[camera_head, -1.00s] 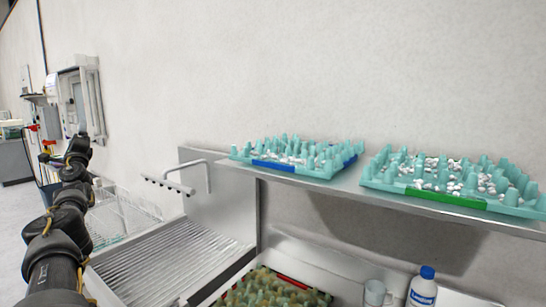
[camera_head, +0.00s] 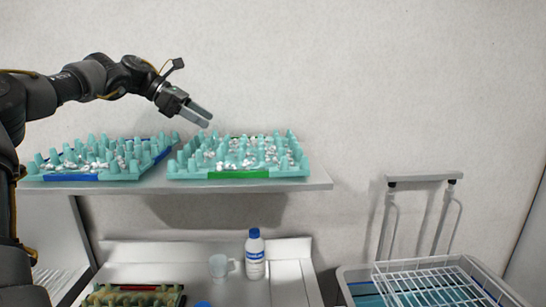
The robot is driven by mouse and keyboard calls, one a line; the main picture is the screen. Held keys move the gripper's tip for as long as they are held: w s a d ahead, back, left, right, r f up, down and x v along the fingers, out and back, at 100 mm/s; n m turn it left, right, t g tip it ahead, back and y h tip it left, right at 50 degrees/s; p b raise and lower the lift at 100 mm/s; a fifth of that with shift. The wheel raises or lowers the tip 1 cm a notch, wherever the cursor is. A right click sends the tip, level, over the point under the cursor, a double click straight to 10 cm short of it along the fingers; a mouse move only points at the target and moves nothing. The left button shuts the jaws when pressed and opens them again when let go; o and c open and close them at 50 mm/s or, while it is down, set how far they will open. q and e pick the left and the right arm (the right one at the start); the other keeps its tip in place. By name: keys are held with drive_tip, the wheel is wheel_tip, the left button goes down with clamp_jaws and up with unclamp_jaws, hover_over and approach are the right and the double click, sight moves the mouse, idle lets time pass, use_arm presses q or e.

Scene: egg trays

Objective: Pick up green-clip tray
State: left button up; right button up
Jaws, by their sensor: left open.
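The green-clip tray (camera_head: 290,170) is a teal egg tray with a green clip (camera_head: 238,175) on its front edge. It sits on the right part of the metal shelf and holds several small white pieces among its pegs. My left gripper (camera_head: 208,117) is open and empty. It shows just above the tray's back left part, apart from it, with its fingers pointing right and slightly down. My right gripper is not in view.
A blue-clip tray (camera_head: 71,178) stands beside it on the shelf (camera_head: 318,178). A cart with a wire rack (camera_head: 420,280) stands at right.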

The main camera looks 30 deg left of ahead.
sight(259, 155)
use_arm(q)
drive_tip(key=shift+d+f+m+g, duration=0.15)
drive_tip(key=shift+d+f+g, duration=0.15)
drive_tip(key=shift+d, duration=0.3)
drive_tip(key=shift+d+f+m+g, duration=0.2)
drive_tip(key=shift+d+g, duration=0.1)
drive_tip(key=shift+d, duration=0.3)
drive_tip(key=shift+w+d+f, duration=0.15)
drive_tip(key=shift+d+f, duration=0.05)
drive_tip(key=shift+f, duration=0.1)
drive_tip(key=p+x, duration=0.1)
drive_tip(key=x, duration=0.3)
drive_tip(key=shift+w+d+r+p, duration=0.1)
drive_tip(key=shift+w+r+p, duration=0.05)
drive_tip(key=shift+p, duration=0.25)
drive_tip(key=shift+w+d+f, duration=0.25)
drive_tip(key=shift+d, duration=0.05)
drive_tip(key=shift+d+p, duration=0.2)
drive_tip(key=shift+p, duration=0.25)
drive_tip(key=p+x, duration=0.1)
drive_tip(key=x, duration=0.1)
drive_tip(key=p+x, duration=0.2)
drive_tip(key=shift+s+d, duration=0.1)
drive_tip(key=shift+d, duration=0.3)
drive_tip(key=shift+d+f, duration=0.1)
drive_tip(key=shift+d, duration=0.05)
